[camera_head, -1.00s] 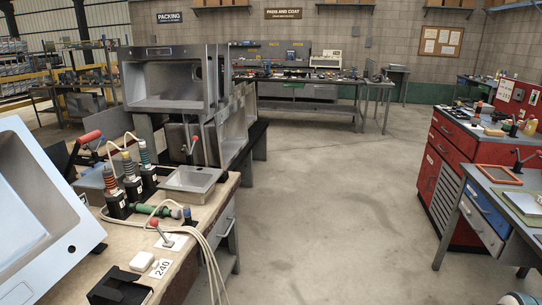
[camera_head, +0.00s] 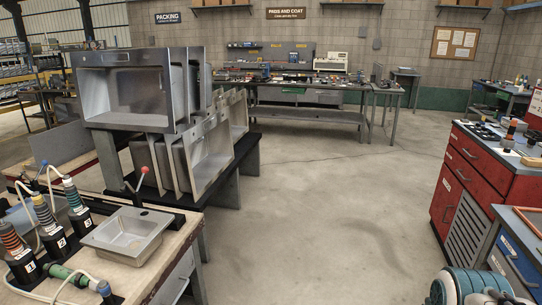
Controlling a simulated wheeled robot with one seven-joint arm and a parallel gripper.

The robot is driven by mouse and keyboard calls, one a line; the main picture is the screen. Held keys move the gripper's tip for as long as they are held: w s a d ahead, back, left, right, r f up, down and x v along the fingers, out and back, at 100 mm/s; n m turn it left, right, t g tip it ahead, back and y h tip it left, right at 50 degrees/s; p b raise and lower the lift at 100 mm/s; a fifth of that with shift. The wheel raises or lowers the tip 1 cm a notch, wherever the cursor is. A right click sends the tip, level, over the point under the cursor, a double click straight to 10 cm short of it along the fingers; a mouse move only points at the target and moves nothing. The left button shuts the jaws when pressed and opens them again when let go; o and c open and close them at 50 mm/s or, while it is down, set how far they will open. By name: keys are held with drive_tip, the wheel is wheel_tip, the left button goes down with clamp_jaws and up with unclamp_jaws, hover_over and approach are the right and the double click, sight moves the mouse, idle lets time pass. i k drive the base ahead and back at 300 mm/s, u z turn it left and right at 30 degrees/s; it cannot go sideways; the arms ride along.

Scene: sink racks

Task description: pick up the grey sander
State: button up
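I cannot pick out a grey sander for certain. Three upright tools with striped hoses stand in black holders on the workbench at the lower left: number 1 (camera_head: 17,250), number 2 (camera_head: 47,222) and number 3 (camera_head: 75,200). A green tool (camera_head: 62,276) with a pale hose lies in front of them. Small tools on the red cabinet (camera_head: 509,130) at the right are too small to name. My gripper is not in view.
A small metal sink (camera_head: 130,228) sits on the workbench (camera_head: 165,262). Behind it, a dark rack (camera_head: 228,165) holds several large sinks (camera_head: 130,95). A blue-drawered bench (camera_head: 515,262) stands at the right. The concrete floor (camera_head: 325,225) between is clear. A long workbench (camera_head: 300,88) lines the back.

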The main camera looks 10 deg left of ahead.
sight(50, 229)
drive_tip(key=u, duration=0.45)
drive_tip(key=i, duration=1.4)
drive_tip(key=u, duration=1.6)
drive_tip(key=i, duration=0.75)
drive_tip(key=u, duration=1.1)
drive_tip(key=i, duration=0.35)
drive_tip(key=u, duration=0.25)
